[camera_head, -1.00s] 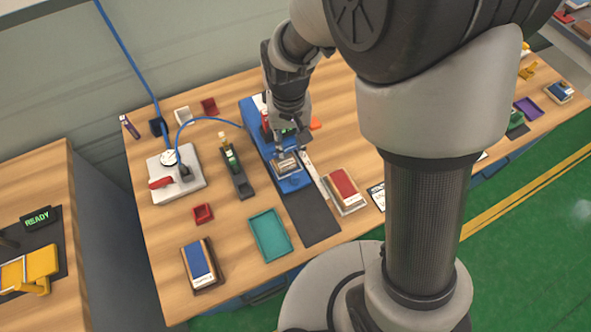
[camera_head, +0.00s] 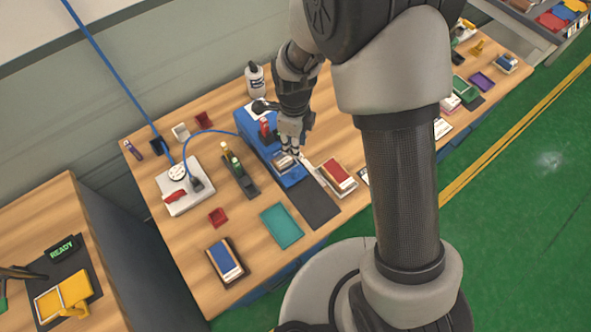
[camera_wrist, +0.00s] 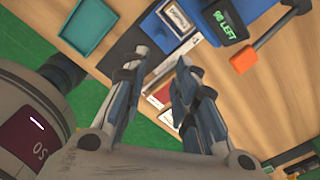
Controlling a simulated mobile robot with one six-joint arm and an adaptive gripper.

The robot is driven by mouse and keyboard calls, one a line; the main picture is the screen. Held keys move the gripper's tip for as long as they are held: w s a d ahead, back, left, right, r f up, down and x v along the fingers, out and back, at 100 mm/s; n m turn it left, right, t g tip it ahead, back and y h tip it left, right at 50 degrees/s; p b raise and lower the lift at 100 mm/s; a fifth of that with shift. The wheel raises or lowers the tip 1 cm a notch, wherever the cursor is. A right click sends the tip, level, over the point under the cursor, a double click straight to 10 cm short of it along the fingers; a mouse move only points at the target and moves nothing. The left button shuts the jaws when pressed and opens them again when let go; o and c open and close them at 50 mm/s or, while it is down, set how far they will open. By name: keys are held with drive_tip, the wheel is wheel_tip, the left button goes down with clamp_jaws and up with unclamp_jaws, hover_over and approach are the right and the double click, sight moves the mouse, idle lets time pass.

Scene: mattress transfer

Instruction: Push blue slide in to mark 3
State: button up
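The blue slide (camera_head: 294,179) sticks out from the front of the blue machine (camera_head: 247,125) on the table. A small labelled block (camera_head: 284,163) lies on it. In the wrist view the slide (camera_wrist: 157,32) carries the labelled block (camera_wrist: 178,18), beyond the fingertips. A white scale strip (camera_head: 309,168) runs beside the slide; I cannot read its marks. My gripper (camera_head: 291,151) is above the slide near the block. In the wrist view my gripper (camera_wrist: 163,58) has its fingers apart with nothing between them. I cannot tell if it touches the slide.
A black mat (camera_head: 318,206) lies in front of the slide. A teal tray (camera_head: 282,226) is at its left, and a red-and-white stack (camera_head: 338,178) at its right. An orange-ended tool (camera_wrist: 243,62) and a lit display (camera_wrist: 227,20) show in the wrist view.

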sight(294, 171)
wheel_tip(294, 171, down, 17)
drive_tip(key=b, duration=0.3)
drive_tip(key=shift+r, duration=0.2)
clamp_jaws()
idle(0.5)
